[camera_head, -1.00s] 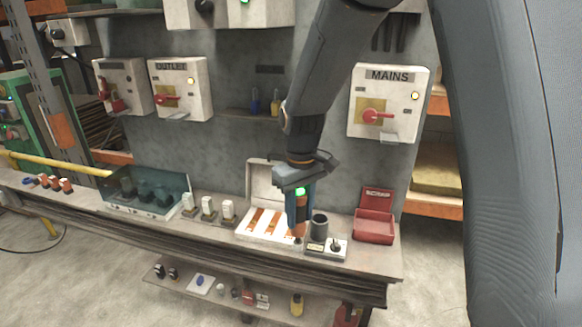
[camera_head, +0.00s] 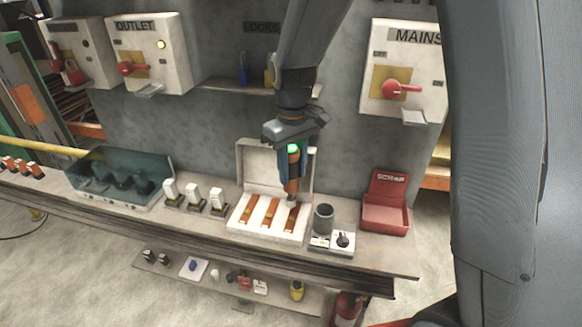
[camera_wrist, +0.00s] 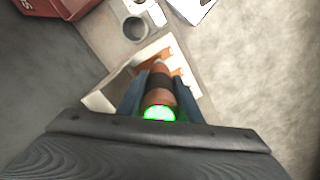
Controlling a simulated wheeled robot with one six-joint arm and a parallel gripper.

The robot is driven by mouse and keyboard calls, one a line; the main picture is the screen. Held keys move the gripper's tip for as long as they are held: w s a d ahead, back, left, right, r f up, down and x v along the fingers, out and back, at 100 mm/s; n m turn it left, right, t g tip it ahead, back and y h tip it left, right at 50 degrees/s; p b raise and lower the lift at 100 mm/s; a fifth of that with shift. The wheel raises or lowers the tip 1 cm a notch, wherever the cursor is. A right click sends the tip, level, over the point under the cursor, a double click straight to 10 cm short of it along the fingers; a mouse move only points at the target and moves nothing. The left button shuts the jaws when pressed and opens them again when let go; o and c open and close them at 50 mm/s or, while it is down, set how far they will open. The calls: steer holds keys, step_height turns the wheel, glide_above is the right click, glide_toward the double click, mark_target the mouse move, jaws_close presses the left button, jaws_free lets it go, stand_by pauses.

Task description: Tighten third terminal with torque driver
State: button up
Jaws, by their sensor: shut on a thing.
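My gripper (camera_head: 291,172) is shut on the torque driver (camera_head: 292,182), an orange and dark tool with a green light on top. The driver points down over the rightmost of three copper strips (camera_head: 291,217) in the white terminal box (camera_head: 238,226), whose lid stands open behind. Its tip is at or just above the far end of that strip; I cannot tell whether it touches. In the wrist view the driver (camera_wrist: 159,97) sits between the blue fingers, its green light facing the camera, and its tip is largely hidden.
A grey cup (camera_head: 323,218) and a small white block with a black knob (camera_head: 342,240) stand just right of the box. A red scrap bin (camera_head: 385,214) is farther right. White-topped parts (camera_head: 193,194) and a teal transparent case (camera_head: 118,176) stand left. The wall is close behind.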

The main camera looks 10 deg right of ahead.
mark_target(292, 189)
steer(key=shift+f+b, duration=1.65)
steer(key=shift+f, duration=1.05)
steer(key=shift+s+p, duration=0.1)
steer(key=shift+p, duration=0.4)
steer(key=shift+f, duration=0.5)
stand_by(0.4)
steer(key=shift+f+p, duration=0.2)
steer(key=shift+p, duration=0.4)
stand_by(1.5)
steer(key=shift+r, duration=0.15)
steer(key=shift+r+p, duration=2.25)
steer(key=shift+r, duration=0.6)
